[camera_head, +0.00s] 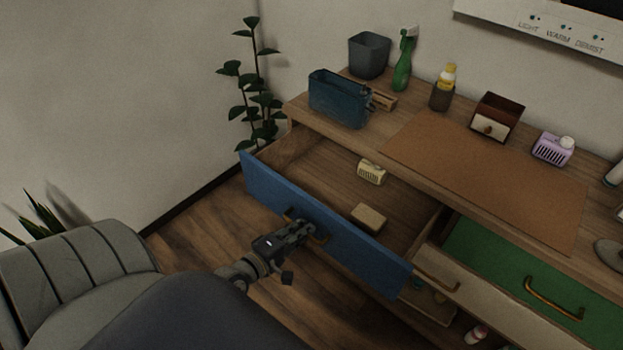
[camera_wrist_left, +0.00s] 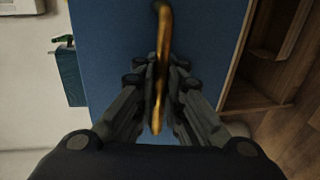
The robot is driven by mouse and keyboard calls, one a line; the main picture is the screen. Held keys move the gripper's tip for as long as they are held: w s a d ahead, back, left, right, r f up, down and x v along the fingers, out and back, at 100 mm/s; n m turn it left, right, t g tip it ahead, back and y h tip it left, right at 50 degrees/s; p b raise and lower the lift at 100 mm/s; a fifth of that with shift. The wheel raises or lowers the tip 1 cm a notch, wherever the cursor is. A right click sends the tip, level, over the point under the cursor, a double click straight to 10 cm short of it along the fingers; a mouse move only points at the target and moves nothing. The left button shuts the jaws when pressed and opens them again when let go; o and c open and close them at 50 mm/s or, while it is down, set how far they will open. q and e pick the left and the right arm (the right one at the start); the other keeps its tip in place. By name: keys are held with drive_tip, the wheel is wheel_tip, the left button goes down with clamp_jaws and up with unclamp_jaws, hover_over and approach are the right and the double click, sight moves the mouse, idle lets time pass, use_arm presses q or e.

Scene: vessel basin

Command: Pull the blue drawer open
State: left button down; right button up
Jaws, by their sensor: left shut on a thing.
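The blue drawer (camera_head: 347,240) stands pulled out from the wooden cabinet, and its inside shows. A cream slotted box (camera_head: 371,172) and a tan block (camera_head: 369,216) lie in it. My left gripper (camera_head: 305,232) is at the middle of the blue front. In the left wrist view the gripper (camera_wrist_left: 160,105) is shut on the brass handle (camera_wrist_left: 164,40), with a finger on each side of it. The blue front (camera_wrist_left: 110,60) fills the middle of that view. My right gripper is not in view.
The counter holds a teal basket (camera_head: 338,99), a grey bin (camera_head: 369,55), a green spray bottle (camera_head: 403,60), a small drawer box (camera_head: 497,117) and a brown mat (camera_head: 450,165). A grey chair (camera_head: 75,265) stands at the left.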

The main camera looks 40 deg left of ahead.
use_arm(q)
drive_tip(key=shift+v, duration=0.9)
drive_tip(key=c, duration=2)
unclamp_jaws()
drive_tip(key=shift+f, duration=0.1)
drive_tip(key=shift+o, duration=0.2)
drive_tip(key=v, duration=1.2)
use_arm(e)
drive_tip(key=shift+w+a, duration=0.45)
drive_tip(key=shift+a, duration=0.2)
